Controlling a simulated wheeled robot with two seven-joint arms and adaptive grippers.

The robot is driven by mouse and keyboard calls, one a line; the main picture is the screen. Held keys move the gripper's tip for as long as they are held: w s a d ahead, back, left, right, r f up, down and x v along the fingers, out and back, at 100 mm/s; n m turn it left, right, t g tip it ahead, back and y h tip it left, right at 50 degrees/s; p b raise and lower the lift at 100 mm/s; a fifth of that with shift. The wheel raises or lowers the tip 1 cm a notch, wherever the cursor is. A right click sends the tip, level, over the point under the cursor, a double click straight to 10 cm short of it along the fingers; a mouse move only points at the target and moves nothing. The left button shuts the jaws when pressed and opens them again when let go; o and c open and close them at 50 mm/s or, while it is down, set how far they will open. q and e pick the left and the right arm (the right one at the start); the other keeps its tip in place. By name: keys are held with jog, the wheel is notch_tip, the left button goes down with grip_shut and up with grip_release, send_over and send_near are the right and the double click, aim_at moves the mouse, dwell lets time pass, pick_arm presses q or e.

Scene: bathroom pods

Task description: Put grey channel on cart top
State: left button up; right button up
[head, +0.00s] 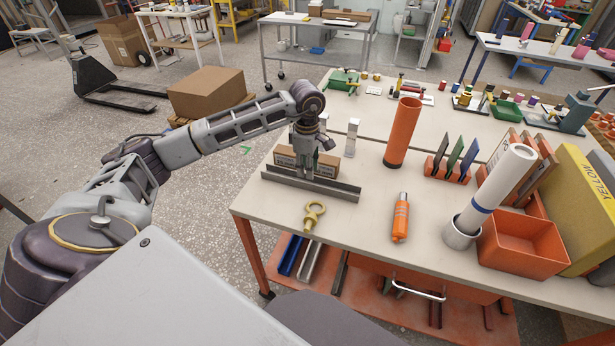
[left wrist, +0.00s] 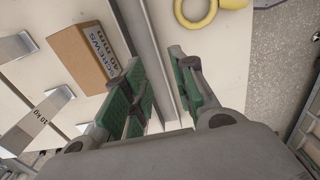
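The grey channel (head: 335,189) lies lengthwise along the front left edge of the cart top (head: 275,207). My left gripper (head: 306,176) points down over the channel's middle. In the left wrist view the channel (left wrist: 146,40) runs between the green-padded fingers of my left gripper (left wrist: 165,95). The fingers stand apart, one on each side of it, with visible gaps, so I see no grip on it. The fingers hide part of the channel. My right gripper is not in view.
A cardboard screws box (head: 326,165) stands just behind the channel, with metal weights (head: 351,138) beyond. More profiles (head: 310,262) lie on the lower shelf.

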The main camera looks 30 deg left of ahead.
pick_arm(q)
jog(key=shift+r, duration=2.15)
